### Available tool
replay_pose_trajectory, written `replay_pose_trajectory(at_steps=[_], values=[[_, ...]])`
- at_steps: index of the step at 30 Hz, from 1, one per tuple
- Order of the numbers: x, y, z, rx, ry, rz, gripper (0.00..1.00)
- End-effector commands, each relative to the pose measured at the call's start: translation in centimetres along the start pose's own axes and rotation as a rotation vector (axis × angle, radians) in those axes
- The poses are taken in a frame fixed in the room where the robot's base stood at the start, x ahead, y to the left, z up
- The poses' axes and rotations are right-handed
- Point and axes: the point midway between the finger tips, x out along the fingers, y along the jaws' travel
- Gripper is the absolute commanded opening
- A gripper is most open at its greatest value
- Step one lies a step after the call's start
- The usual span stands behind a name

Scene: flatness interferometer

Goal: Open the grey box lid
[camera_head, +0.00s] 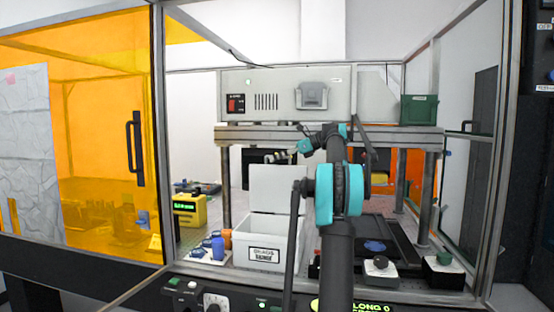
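The pale grey box (240,245) with a black-bordered label on its front stands inside the enclosure. Its lid (278,188) appears raised, standing upright at the back of the box. My gripper (274,158) is at the lid's upper edge, coming from the right. It is small in this view, so I cannot tell whether its fingers are open or shut, or whether they touch the lid. My arm covers the area right of the box.
A yellow device (188,209) and blue bottles (217,248) stand left of the box. A black tray (385,235) and knob units (381,266) lie to the right. Metal posts (428,190) and an orange panel door (100,120) bound the space.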

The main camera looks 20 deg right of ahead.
Motion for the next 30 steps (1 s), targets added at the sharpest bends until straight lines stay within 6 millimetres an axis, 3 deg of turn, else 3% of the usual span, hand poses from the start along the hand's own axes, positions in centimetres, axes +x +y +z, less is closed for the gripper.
replay_pose_trajectory(at_steps=[5, 18, 24, 30], values=[[-1.8, -0.1, 0.0, 0.001, 0.0, -0.003, 0.19], [-10.1, -0.1, -0.1, 0.002, 0.0, -0.003, 0.19], [-11.7, -0.1, 0.0, 0.0, 0.0, -0.001, 0.19], [-12.0, -0.1, -0.1, 0.0, 0.0, -0.001, 0.19]])
